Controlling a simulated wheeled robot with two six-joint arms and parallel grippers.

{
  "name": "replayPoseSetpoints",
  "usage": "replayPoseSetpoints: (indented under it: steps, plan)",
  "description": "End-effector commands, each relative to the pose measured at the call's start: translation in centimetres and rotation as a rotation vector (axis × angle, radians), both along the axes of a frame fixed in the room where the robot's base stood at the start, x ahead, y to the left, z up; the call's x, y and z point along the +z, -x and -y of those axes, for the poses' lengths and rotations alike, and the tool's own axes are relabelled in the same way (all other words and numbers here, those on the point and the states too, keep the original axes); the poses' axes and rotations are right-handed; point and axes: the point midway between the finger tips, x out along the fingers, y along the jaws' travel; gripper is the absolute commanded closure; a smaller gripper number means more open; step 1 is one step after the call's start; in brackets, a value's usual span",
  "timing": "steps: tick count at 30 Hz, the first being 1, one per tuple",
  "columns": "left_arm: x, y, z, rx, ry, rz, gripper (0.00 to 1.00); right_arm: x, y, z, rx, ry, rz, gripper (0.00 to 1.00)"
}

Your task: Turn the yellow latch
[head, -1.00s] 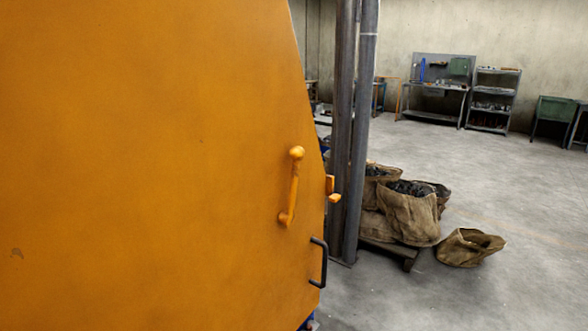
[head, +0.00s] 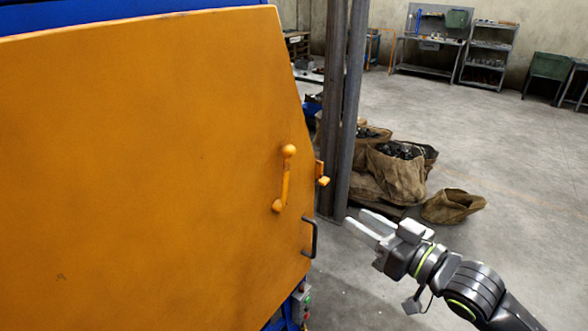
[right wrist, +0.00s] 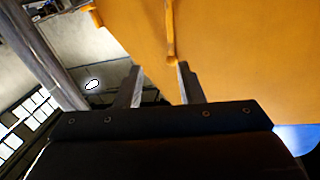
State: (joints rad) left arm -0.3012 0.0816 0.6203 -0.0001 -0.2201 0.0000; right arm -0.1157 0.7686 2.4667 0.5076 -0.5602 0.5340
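The yellow latch (head: 285,178) is a bar with a round knob at its top end, set nearly upright near the right edge of a large orange-yellow door (head: 150,170). In the right wrist view the latch (right wrist: 170,35) hangs down just beyond the fingertips, nearer the right finger. My right gripper (head: 354,217) is open and empty, to the right of and lower than the latch, pointing left toward the door. Its fingers also show in the right wrist view (right wrist: 159,68). It touches nothing that I can see. My left gripper is out of view.
A small yellow catch (head: 322,174) sits at the door's right edge, with a black pull handle (head: 311,239) below. A dark steel post (head: 345,110) stands just behind. Sacks (head: 397,175) lie on the floor beyond. The floor on the right is open.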

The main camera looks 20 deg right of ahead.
Motion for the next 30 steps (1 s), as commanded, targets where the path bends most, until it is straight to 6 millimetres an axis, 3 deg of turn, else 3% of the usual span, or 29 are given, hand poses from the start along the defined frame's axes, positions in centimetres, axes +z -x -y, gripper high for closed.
replayPoseSetpoints:
  steps: [3,8,16,30]
  plan:
    - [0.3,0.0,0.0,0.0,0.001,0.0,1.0,1.4,0.9,-1.0,0.03,-0.002,0.013,0.66]
    - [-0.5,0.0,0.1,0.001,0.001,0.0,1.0,1.2,0.4,-1.3,0.032,-0.005,0.018,0.66]
    - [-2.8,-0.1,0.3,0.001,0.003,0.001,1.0,1.1,-1.7,-2.4,0.034,-0.005,0.019,0.66]
    - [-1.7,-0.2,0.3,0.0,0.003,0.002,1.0,1.6,-6.8,-4.9,0.033,-0.009,0.014,0.66]
